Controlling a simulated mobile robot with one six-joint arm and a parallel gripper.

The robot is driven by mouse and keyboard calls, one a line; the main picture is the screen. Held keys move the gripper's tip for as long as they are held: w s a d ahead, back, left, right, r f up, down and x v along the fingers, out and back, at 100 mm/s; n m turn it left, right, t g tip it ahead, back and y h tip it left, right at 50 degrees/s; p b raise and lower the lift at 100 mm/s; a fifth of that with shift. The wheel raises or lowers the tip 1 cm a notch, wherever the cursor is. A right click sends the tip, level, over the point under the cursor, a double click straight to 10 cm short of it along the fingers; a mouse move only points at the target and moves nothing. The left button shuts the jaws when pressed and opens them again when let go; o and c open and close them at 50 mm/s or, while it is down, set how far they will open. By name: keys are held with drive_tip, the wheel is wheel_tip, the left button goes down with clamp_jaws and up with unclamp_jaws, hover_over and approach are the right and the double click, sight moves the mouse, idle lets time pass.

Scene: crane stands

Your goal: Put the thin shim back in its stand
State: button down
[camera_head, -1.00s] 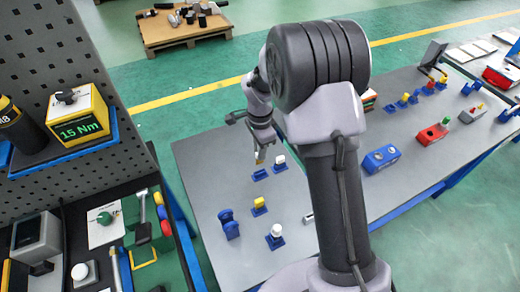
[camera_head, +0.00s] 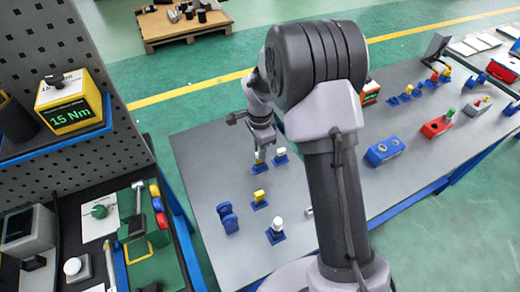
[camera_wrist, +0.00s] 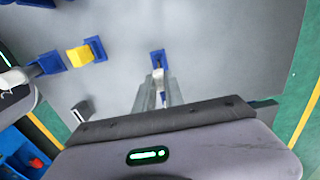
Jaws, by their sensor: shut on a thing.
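My gripper (camera_head: 259,154) is low over the near table, shut on a small thin piece, taken to be the thin shim (camera_wrist: 158,73). Only a little of it shows between the fingertips in the wrist view, pale with an orange-brown tint. A blue stand (camera_wrist: 157,58) is right at the fingertips there. In the head view this stand (camera_head: 257,169) is just below the gripper, partly hidden by it. I cannot tell whether the shim touches the stand or is inside it.
A blue stand with a white piece (camera_head: 281,153) is close to the right of my gripper. Nearer are a yellow block (camera_head: 259,195) in a stand, a white-topped piece (camera_head: 277,225) and blue upright plates (camera_head: 229,218). Left of the gripper the grey table (camera_head: 205,160) is bare.

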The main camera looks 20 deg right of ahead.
drive_tip(key=shift+f+b, duration=1.1)
drive_tip(key=shift+f, duration=0.35)
drive_tip(key=c, duration=1.3)
unclamp_jaws()
drive_tip(key=shift+c, duration=0.2)
wheel_tip(320, 180, up, 5)
drive_tip(key=p, duration=0.3)
wheel_tip(320, 180, up, 18)
drive_tip(key=p, duration=0.6)
drive_tip(key=shift+f, duration=0.2)
